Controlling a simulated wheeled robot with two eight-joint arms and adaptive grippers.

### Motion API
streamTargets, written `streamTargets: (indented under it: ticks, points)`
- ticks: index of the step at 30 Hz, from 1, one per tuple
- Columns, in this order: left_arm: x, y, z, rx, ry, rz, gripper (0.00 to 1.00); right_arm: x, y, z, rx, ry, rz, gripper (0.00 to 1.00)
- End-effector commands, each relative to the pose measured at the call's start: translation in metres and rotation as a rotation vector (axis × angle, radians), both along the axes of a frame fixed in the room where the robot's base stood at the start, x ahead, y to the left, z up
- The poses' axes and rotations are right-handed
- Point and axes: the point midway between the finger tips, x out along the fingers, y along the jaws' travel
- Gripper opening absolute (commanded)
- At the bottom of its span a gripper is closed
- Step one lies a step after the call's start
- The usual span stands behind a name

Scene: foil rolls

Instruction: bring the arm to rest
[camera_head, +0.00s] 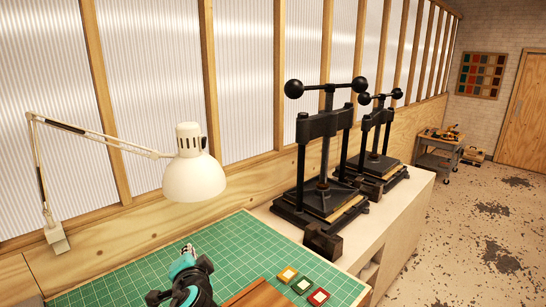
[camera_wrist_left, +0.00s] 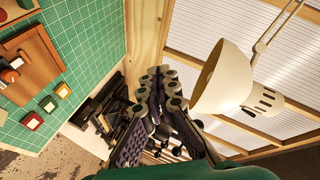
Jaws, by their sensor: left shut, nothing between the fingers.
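My left arm comes in at the bottom of the head view, teal and black, over the green cutting mat (camera_head: 225,252). My left gripper (camera_head: 189,251) shows small there and its fingers are hard to make out. In the left wrist view the left gripper (camera_wrist_left: 166,82) has its dark, padded fingers closed together with nothing between them. It is clear of the mat (camera_wrist_left: 85,35). My right gripper is in neither view.
A white desk lamp (camera_head: 194,178) stands behind the mat; its shade (camera_wrist_left: 222,78) appears beside the gripper. Two black presses (camera_head: 323,150) stand on the bench to the right. Small coloured squares (camera_head: 302,286) and a brown board (camera_head: 258,294) lie on the mat.

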Motion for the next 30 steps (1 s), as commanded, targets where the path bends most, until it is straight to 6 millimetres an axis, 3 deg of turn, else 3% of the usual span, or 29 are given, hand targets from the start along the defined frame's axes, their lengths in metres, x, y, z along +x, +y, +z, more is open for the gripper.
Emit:
streamTargets:
  ticks: [1,5,9,12,15,18,21,30]
  points:
    - [-0.018,0.008,-0.051,-0.075,0.028,0.037,0.00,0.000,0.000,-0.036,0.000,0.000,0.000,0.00]
    - [-0.064,0.016,-0.141,-0.290,0.113,0.127,0.00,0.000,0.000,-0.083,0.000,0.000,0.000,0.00]
    - [-0.113,0.009,-0.237,-0.522,0.208,0.205,0.00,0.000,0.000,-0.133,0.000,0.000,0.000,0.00]
    - [-0.144,-0.003,-0.297,-0.675,0.274,0.247,0.00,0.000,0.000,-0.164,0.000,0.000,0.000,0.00]
    - [-0.169,-0.018,-0.341,-0.800,0.329,0.273,0.00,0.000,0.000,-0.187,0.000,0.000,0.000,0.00]
    - [-0.184,-0.031,-0.367,-0.886,0.369,0.287,0.00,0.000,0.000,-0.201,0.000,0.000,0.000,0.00]
    - [-0.192,-0.038,-0.379,-0.933,0.389,0.292,0.00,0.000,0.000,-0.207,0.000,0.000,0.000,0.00]
    - [-0.195,-0.041,-0.379,-0.949,0.396,0.293,0.00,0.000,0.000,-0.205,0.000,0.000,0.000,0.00]
